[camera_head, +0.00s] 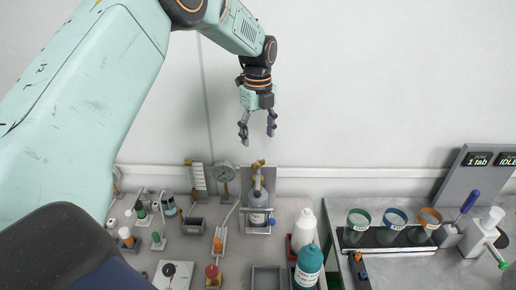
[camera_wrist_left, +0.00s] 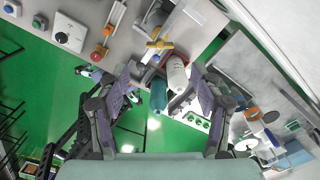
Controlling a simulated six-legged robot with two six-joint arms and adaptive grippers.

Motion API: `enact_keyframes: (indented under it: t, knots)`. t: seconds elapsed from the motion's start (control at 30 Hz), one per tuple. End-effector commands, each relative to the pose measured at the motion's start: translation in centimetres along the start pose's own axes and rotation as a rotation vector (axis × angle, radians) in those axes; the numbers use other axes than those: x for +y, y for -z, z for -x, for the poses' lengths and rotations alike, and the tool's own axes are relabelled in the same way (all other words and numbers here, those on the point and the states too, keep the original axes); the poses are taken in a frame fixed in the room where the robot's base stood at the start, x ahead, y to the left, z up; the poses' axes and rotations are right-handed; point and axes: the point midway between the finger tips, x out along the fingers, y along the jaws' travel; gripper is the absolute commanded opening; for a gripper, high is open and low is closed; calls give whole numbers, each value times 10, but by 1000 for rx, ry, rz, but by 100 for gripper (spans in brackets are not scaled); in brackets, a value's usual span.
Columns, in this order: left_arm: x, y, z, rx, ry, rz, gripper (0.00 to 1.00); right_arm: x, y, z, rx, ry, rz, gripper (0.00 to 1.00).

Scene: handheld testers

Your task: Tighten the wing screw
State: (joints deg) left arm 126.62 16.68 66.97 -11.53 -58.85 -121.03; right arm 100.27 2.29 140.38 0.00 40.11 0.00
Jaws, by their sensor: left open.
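A yellow wing-shaped part, which looks like the wing screw (camera_head: 258,163), sits on top of a grey upright fixture (camera_head: 258,197) at the back of the bench. In the left wrist view, a yellow winged part (camera_wrist_left: 159,45) lies beyond the fingertips, near the picture's middle. My left gripper (camera_head: 257,135) is open and empty, pointing down in the air above the fixture, apart from it. In the left wrist view its two fingers (camera_wrist_left: 160,82) stand wide apart. My right gripper is in neither view.
A white bottle (camera_head: 303,230) and a teal bottle (camera_head: 308,265) stand right of the fixture. Coloured-rim cups (camera_head: 391,224) stand farther right. The wall is behind; the space around my left gripper is clear.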

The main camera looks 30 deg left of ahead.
Motion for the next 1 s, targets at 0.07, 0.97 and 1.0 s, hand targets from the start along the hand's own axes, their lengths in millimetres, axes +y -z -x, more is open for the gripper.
enact_keyframes:
  t: [0.07, 0.97, 1.0]
  knots:
    - [0, 0, 14, -1, 2, 0, 66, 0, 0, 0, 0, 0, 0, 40]
    - [-4, 23, 30, -98, -21, 77, 66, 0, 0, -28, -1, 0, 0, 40]
    - [-3, 24, 29, -112, -21, 133, 66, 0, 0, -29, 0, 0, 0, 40]
